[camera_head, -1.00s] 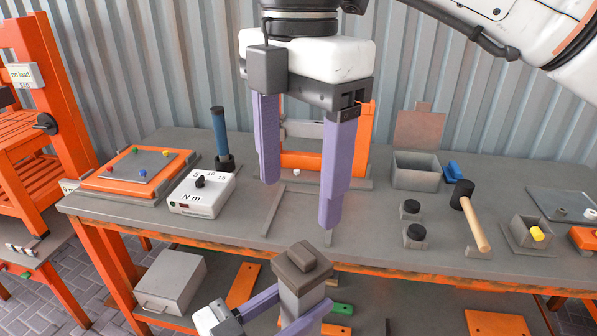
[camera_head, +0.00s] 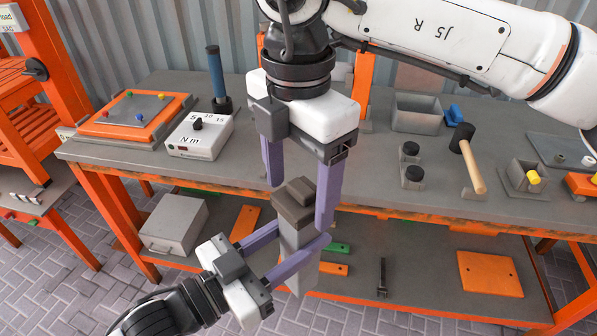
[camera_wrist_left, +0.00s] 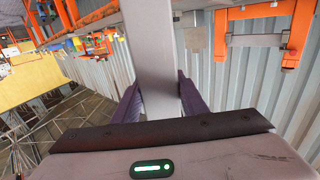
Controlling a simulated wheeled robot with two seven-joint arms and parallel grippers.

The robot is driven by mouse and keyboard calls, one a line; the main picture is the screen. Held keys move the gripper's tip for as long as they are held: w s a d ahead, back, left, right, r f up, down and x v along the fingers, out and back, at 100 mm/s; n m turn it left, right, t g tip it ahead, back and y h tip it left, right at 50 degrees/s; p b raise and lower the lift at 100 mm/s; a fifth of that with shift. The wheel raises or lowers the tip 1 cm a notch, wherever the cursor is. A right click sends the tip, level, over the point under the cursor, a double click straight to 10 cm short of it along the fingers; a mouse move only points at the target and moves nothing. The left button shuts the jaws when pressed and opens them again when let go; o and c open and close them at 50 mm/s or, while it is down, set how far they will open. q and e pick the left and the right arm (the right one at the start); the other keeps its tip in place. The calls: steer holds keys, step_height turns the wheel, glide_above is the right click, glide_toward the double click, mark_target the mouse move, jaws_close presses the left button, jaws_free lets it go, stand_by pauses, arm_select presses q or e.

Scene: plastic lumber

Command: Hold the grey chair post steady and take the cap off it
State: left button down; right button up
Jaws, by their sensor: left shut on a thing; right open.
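The grey chair post (camera_head: 295,262) stands nearly upright in front of the bench, and a darker brown-grey cap (camera_head: 294,203) sits on its top. My left gripper (camera_head: 303,233) is shut on the post below the cap. In the left wrist view the post (camera_wrist_left: 150,45) runs up between the two purple fingers (camera_wrist_left: 160,95). My right gripper (camera_head: 298,206) is open and points down from above, with one finger on each side of the cap. I cannot tell whether its fingers touch the cap. The post's lower end is partly hidden by my left gripper.
The grey bench top (camera_head: 375,183) lies just behind. It carries a torque tester (camera_head: 200,135), a mallet (camera_head: 468,158), two black-capped pieces and a grey bin (camera_head: 415,115). The lower shelf holds a grey box (camera_head: 173,222) and orange boards (camera_head: 488,272).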

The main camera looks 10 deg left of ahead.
steer(key=c, duration=1.3)
steer(key=shift+o, duration=0.2)
steer(key=shift+r, duration=0.2)
steer(key=shift+r, duration=0.95)
steer(key=shift+r, duration=0.1)
